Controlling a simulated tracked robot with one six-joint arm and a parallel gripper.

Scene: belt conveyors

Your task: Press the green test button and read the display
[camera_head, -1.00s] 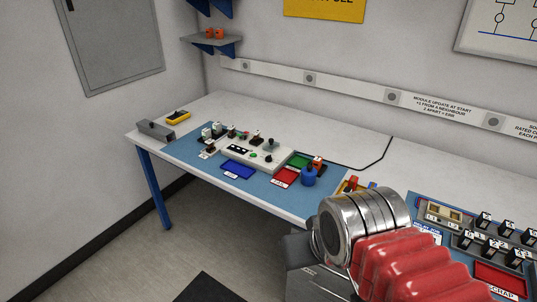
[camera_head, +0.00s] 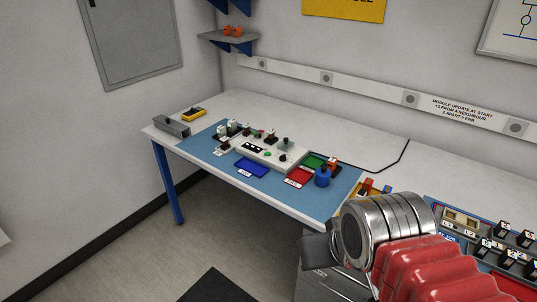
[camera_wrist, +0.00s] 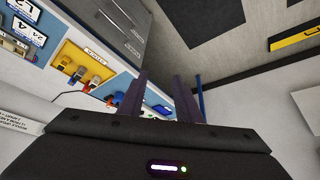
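A pale test unit (camera_head: 290,163) stands on the blue mat of the far bench in the head view. It has a small green button (camera_head: 267,154) and a dark display strip (camera_head: 252,148) with small white marks, too small to read. My gripper (camera_wrist: 160,78) shows in the wrist view with its two dark fingers apart and nothing between them. It is well short of the test unit, and nothing touches the button. In the head view my arm hides part of the near bench, and the fingertips cannot be made out.
A yellow meter (camera_head: 194,114) lies at the back left. The floor before the bench is clear.

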